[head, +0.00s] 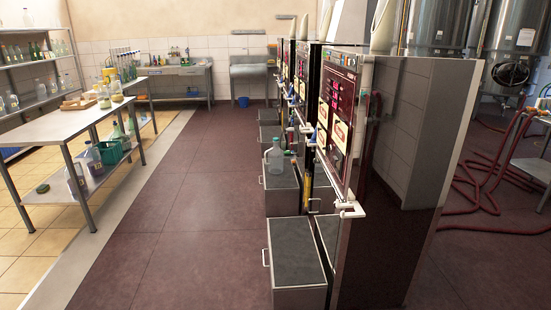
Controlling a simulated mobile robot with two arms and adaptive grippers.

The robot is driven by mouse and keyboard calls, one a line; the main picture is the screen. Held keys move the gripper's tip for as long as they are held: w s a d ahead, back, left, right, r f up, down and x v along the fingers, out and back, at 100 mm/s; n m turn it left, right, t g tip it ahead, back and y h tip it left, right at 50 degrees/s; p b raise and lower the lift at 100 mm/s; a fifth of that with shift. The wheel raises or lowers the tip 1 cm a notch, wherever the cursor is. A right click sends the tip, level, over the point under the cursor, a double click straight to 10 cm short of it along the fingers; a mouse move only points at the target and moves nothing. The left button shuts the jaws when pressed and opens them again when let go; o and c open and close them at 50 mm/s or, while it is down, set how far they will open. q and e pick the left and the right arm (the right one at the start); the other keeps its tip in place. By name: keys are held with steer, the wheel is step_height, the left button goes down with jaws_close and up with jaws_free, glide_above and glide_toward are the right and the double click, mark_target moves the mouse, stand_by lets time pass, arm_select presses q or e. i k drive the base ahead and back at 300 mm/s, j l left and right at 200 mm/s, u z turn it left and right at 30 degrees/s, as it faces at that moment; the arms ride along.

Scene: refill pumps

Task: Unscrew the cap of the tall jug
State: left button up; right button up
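A clear jug (275,157) with a narrow neck stands upright on a grey box with a handle, in front of the row of pumps. At its top is a small cap-like part, too small to make out. More bottles and jugs, one a dark jug (94,158), stand on the lower shelf of the table at the left. I cannot tell for sure which one is the tall jug. Neither of my grippers is in the head view.
The pumps (335,115) run along the middle right, with grey boxes (290,297) jutting out at their foot. A long metal table (55,126) stands left. Dark floor (195,210) between them is clear. Red hoses (480,200) lie on the floor at the right.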

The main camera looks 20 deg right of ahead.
mark_target(276, 154)
steer(key=u, duration=0.15)
steer(key=i+u, duration=0.25)
steer(key=i, duration=1)
steer(key=i+z, duration=0.1)
steer(key=i, duration=0.45)
steer(key=i+j+z, duration=0.1)
steer(key=i, duration=0.45)
steer(key=i+j+z, duration=0.1)
steer(key=i, duration=0.45)
steer(key=i+j, duration=0.15)
steer(key=i, duration=0.4)
steer(key=i+l+z, duration=0.2)
steer(key=i+z, duration=0.25)
steer(key=i, duration=0.2)
steer(key=i+z, duration=0.5)
steer(key=i, duration=0.15)
steer(key=i+j+z, duration=0.25)
steer(key=i+z, duration=0.2)
steer(key=i, duration=0.2)
